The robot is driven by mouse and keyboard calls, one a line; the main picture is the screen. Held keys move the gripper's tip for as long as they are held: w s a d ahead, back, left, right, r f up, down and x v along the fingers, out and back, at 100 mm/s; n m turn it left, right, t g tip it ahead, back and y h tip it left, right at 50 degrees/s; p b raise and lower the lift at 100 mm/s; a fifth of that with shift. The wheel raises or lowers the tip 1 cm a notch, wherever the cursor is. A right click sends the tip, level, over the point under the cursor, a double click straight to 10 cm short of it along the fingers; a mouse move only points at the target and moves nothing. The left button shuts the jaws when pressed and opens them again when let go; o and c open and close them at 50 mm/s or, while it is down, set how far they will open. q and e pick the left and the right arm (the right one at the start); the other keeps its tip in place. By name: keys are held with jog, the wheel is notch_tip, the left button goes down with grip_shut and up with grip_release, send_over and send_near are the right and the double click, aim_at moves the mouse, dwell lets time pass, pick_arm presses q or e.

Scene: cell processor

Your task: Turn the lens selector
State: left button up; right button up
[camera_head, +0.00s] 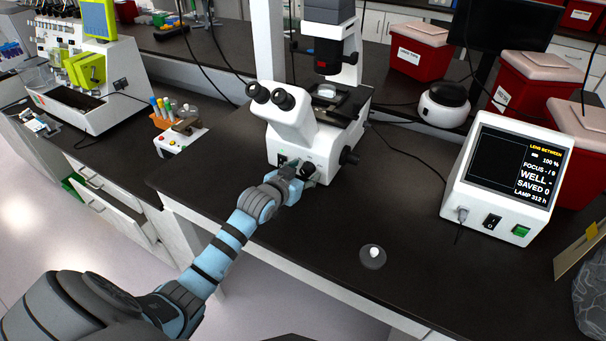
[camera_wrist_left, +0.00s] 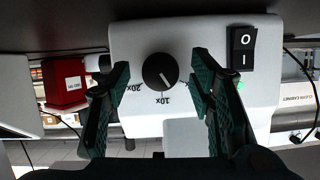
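The white microscope (camera_head: 293,125) stands on the dark bench. Its lens selector, a round black knob (camera_wrist_left: 159,72), shows in the left wrist view on the white front, with "20x" and "10x" printed beside it upside down. The knob's white line points down and slightly right, near the "10x" mark. My left gripper (camera_head: 302,172) is at the microscope's lower front. In the wrist view its fingers (camera_wrist_left: 160,73) are spread on either side of the knob, with gaps showing. In the head view the knob is hidden or too small to tell. My right gripper is not in view.
The display box (camera_head: 505,180) at right reads "LENS BETWEEN". A black O/I switch (camera_wrist_left: 241,48) sits right of the knob in the wrist view. A small round dark base with a white knob (camera_head: 373,256) stands on the bench in front. The bench between is clear.

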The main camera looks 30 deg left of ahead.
pick_arm(q)
jog(key=c, duration=1.1)
jog(key=shift+o, duration=0.2)
jog(key=shift+d+m+y+p, duration=0.1)
jog(key=shift+m+y+p, duration=0.6)
jog(key=shift+m+p, duration=0.25)
jog(key=shift+m, duration=0.35)
jog(key=shift+m+y, duration=0.6)
jog(key=o, duration=1.2)
jog(key=shift+c, duration=0.2)
